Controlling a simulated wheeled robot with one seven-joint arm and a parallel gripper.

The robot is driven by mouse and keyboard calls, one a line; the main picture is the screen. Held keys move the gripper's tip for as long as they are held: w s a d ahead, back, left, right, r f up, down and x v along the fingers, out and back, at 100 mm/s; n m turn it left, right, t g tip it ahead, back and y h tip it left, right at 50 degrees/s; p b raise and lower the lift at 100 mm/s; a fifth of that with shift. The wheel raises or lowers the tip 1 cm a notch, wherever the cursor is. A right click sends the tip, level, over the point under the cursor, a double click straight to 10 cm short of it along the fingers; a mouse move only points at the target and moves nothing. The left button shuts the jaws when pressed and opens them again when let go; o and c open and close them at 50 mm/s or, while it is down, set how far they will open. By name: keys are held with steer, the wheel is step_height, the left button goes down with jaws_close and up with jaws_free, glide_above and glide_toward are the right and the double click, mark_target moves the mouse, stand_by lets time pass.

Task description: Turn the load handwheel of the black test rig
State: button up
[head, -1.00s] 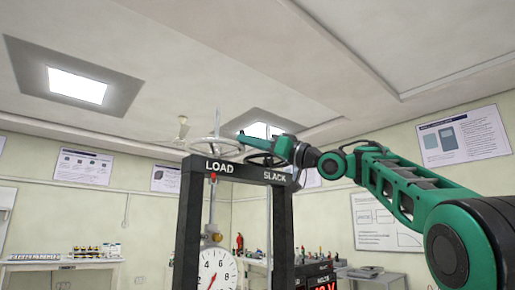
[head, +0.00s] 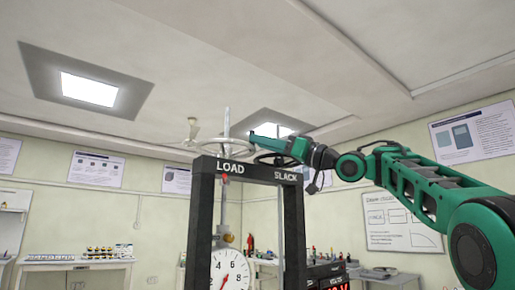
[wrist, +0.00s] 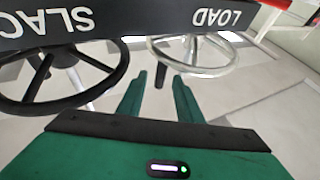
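The black test rig (head: 198,215) is a tall frame lettered LOAD and SLACK on its crossbar. The silver load handwheel (head: 226,143) lies on top at the left, around an upright threaded rod. In the wrist view the load handwheel (wrist: 205,73) is just beyond my fingertips, to the right. The black slack handwheel (head: 276,159) sits at the right of the crossbar and at left in the wrist view. My gripper (head: 257,138) is above the crossbar, right of the load handwheel. In the wrist view my gripper (wrist: 158,88) is open, its fingers apart; contact with the rim cannot be told.
A white dial gauge (head: 230,270) hangs inside the frame. The slack handwheel is close beside my gripper. A short dark bar (wrist: 160,74) shows between the fingertips; its nature is unclear. Benches with small items (head: 75,262) stand along the walls.

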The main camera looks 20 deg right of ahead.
steer(key=v, duration=0.9)
steer(key=shift+d+f, duration=0.1)
steer(key=shift+f, duration=0.1)
